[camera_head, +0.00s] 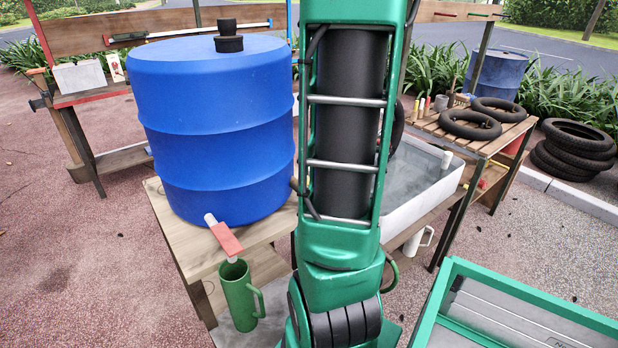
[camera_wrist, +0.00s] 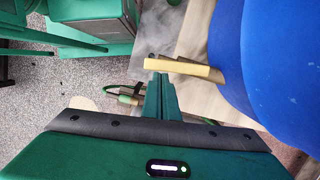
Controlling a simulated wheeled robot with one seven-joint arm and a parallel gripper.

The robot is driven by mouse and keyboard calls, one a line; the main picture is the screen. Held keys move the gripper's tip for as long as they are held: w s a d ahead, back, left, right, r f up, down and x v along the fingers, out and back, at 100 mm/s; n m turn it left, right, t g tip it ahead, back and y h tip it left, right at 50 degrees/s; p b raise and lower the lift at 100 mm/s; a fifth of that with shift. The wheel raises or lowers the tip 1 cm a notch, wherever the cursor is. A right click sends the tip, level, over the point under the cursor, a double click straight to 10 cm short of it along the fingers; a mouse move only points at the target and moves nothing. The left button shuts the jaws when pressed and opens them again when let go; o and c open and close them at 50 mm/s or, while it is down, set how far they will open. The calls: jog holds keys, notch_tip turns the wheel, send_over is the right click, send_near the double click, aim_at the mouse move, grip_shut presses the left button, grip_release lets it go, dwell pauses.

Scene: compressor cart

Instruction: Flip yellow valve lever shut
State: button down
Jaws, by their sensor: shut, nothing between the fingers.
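The yellow valve lever (camera_wrist: 180,67) shows in the wrist view as a flat bar beside a large blue barrel (camera_wrist: 275,70). Its right end is close to the barrel, and its free end points left. My gripper (camera_wrist: 159,76) is shut and empty, with its fingertips right by the lever's left part. I cannot tell whether they touch it. In the head view the blue barrel (camera_head: 212,125) stands on a wooden stand (camera_head: 205,262). The yellow lever cannot be made out there, and my arm hides the barrel's right side and my gripper.
A white tap with a red lever (camera_head: 226,238) is on the barrel's front, above a green mug (camera_head: 240,296). A grey basin (camera_head: 425,190), a white mug (camera_head: 418,241) and a table with tyres (camera_head: 468,124) are at right. A green-framed box (camera_head: 520,310) is at lower right.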

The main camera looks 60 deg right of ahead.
jog(key=shift+w+d, duration=0.15)
jog(key=shift+w, duration=0.05)
jog(key=shift+w+d, duration=0.3)
jog(key=shift+w, duration=0.25)
jog(key=s+d+r, duration=0.1)
jog(key=d+r, duration=0.5)
jog(key=r, duration=0.3)
jog(key=shift+d+r, duration=0.15)
jog(key=shift+r, duration=0.15)
dwell(0.8)
